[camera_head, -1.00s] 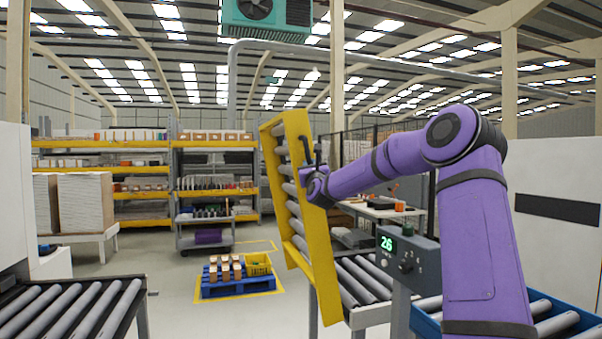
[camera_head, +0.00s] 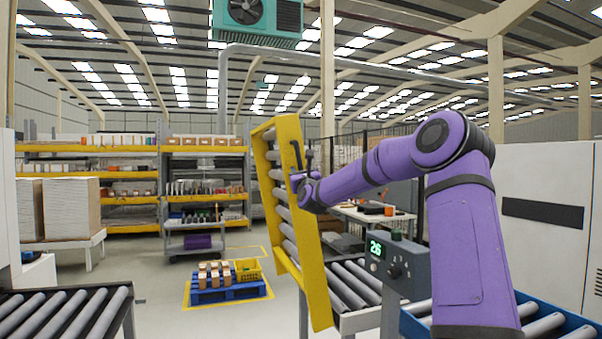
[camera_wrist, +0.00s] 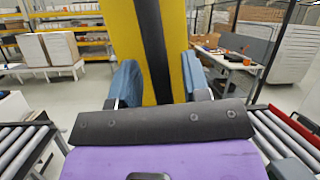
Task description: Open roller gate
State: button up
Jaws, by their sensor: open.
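The roller gate has a yellow frame (camera_head: 318,265) with grey rollers. It stands raised and steeply tilted at the end of the right conveyor, its top leaning left in the head view. A black handle (camera_head: 308,158) shows near its upper right side. My gripper (camera_head: 306,186) is at the gate's right side, beside this handle. In the wrist view my gripper (camera_wrist: 160,78) is open, with its two blue-grey fingers on either side of the yellow beam with a black strip (camera_wrist: 152,45). I cannot tell whether the fingers touch it.
Roller conveyors stand at left (camera_head: 65,315) and right (camera_head: 350,285), with an open floor gap between. A control box with a green display (camera_head: 388,252) stands close to my arm. A blue pallet (camera_head: 228,293) with small boxes and a cart (camera_head: 195,238) are beyond.

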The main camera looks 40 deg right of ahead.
jog(key=v, duration=1)
jog(key=shift+a+f, duration=0.1)
jog(key=shift+a, duration=0.1)
jog(key=s+a+f+n+g+y, duration=0.1)
jog(key=a+f+n+g+y, duration=0.15)
jog(key=a+n, duration=0.55)
jog(key=s+a+f+n+g+y, duration=0.1)
jog(key=a+f+n+g+y, duration=0.2)
jog(key=a+n, duration=0.5)
jog(key=s+a+f+n+g+y, duration=0.1)
jog(key=s+a+n+g+y, duration=0.15)
jog(key=s+a+n, duration=0.7)
jog(key=s+f+n+g, duration=0.1)
jog(key=s+n, duration=0.3)
jog(key=s, duration=0.5)
jog(key=s+a+f+n+g, duration=0.1)
jog(key=s+n+g, duration=0.3)
jog(key=s, duration=0.6)
jog(key=s+f+n+g+y, duration=0.1)
jog(key=s+n, duration=0.4)
jog(key=s, duration=0.5)
notch_tip(320, 180, down, 2)
jog(key=shift+a+f+g, duration=0.2)
jog(key=shift+a+g, duration=0.2)
jog(key=shift+g, duration=0.4)
jog(key=shift+d, duration=0.1)
